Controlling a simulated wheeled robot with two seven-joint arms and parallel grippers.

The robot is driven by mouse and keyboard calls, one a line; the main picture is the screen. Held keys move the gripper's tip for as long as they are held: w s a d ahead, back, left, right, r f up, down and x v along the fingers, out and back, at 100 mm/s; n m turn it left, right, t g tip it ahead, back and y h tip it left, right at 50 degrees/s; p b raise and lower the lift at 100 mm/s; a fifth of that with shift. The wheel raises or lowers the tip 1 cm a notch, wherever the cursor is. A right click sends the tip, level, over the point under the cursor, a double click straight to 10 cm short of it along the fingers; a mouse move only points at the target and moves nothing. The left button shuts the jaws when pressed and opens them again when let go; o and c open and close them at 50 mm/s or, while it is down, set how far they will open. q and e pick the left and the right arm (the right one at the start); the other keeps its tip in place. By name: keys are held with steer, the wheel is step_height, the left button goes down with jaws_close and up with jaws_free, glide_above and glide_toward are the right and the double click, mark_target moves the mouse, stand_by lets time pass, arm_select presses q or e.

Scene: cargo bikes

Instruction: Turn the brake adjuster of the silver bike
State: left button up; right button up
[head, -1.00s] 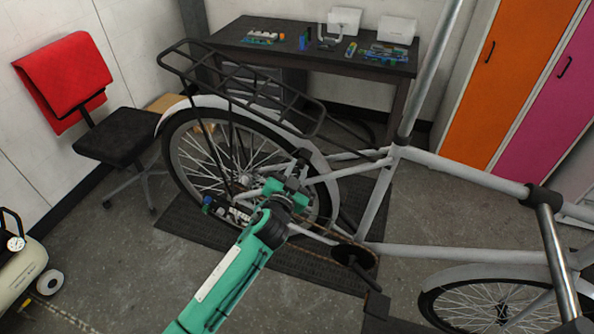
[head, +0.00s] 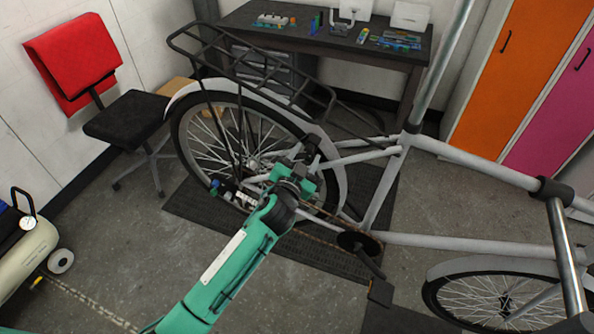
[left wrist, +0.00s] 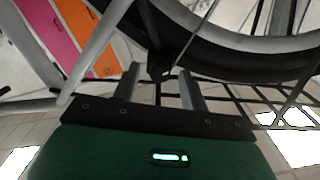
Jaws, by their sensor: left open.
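The silver bike (head: 470,160) stands side-on, with its spoked rear wheel (head: 215,150) and black rear rack (head: 250,75) at the left. My left gripper (head: 308,160) is at the bike's near side, among the rear frame tubes by the wheel. The left wrist view shows its two grey fingers (left wrist: 160,88) apart, with a small dark part (left wrist: 161,72) of the bike near and between their tips, below the wheel rim as pictured. I cannot tell whether this part is the brake adjuster or whether the fingers touch it. My right gripper is not in view.
A dark workbench (head: 290,38) with small items stands behind the bike. A black chair (head: 125,117) with a red back (head: 70,60) is at left, and an air compressor (head: 25,255) at lower left. A dark mat (head: 300,243) lies under the bike.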

arm_select(q)
steer(key=b+v, duration=0.4)
steer(key=v, duration=0.9)
steer(key=shift+s, duration=0.15)
steer(key=shift+s+a, duration=0.1)
